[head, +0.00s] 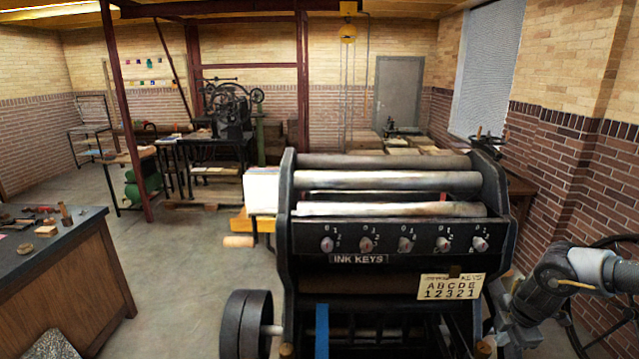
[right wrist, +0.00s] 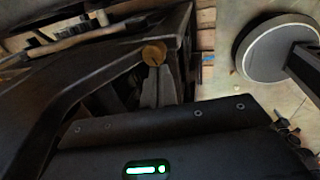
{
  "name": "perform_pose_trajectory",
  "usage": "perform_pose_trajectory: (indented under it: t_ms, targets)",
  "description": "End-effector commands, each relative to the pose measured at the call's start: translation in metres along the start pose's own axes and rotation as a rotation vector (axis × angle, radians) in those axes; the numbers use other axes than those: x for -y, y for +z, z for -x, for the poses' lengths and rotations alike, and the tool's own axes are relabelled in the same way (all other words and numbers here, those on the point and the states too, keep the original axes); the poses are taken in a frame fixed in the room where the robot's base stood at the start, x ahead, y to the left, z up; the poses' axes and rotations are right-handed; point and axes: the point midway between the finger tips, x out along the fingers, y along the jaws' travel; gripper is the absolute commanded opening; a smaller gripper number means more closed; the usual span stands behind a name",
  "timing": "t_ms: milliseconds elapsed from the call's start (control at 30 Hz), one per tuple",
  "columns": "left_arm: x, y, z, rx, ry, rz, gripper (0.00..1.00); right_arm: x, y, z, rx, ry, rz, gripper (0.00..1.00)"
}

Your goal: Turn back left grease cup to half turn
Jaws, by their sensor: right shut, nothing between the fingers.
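The press (head: 390,262) stands in front of me with its ink keys panel facing me. Two small round brass-coloured caps, which look like grease cups, sit low on its near side: the left cap (head: 286,349) and the right cap (head: 482,347). No cap that I can identify as the back left one shows. My right gripper (head: 508,322) is low beside the press's right side. In the right wrist view its fingers (right wrist: 158,70) are shut and empty, with a round brass cap (right wrist: 154,53) just beyond their tips; contact is unclear. My left gripper is out of view.
A black wheel (head: 245,325) juts from the press's lower left. A workbench (head: 75,270) with small tools stands at the left. A brick wall (head: 560,165) is at the right. Open floor (head: 180,270) lies between bench and press.

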Motion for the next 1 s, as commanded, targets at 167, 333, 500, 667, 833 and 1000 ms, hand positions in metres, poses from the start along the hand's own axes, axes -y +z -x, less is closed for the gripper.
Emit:
perform_pose_trajectory:
  t_ms: [167, 333, 500, 667, 833, 1000]
  targets:
    - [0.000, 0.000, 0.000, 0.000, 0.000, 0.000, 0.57, 0.000, 0.010, 0.006, 0.011, -0.005, -0.016, 0.00]
    - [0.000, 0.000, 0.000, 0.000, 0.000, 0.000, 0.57, 0.002, 0.009, 0.001, 0.012, -0.007, -0.014, 0.00]
    - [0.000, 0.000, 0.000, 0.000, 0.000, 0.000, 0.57, 0.007, 0.010, -0.017, 0.013, -0.007, -0.013, 0.00]
    - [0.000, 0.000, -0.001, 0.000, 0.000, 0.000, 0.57, 0.012, 0.009, -0.037, 0.012, -0.008, -0.013, 0.00]
    - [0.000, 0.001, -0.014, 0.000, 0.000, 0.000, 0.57, 0.016, 0.009, -0.056, 0.011, -0.005, -0.014, 0.00]
    - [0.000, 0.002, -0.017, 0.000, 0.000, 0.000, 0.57, 0.018, 0.009, -0.062, 0.010, -0.004, -0.014, 0.00]
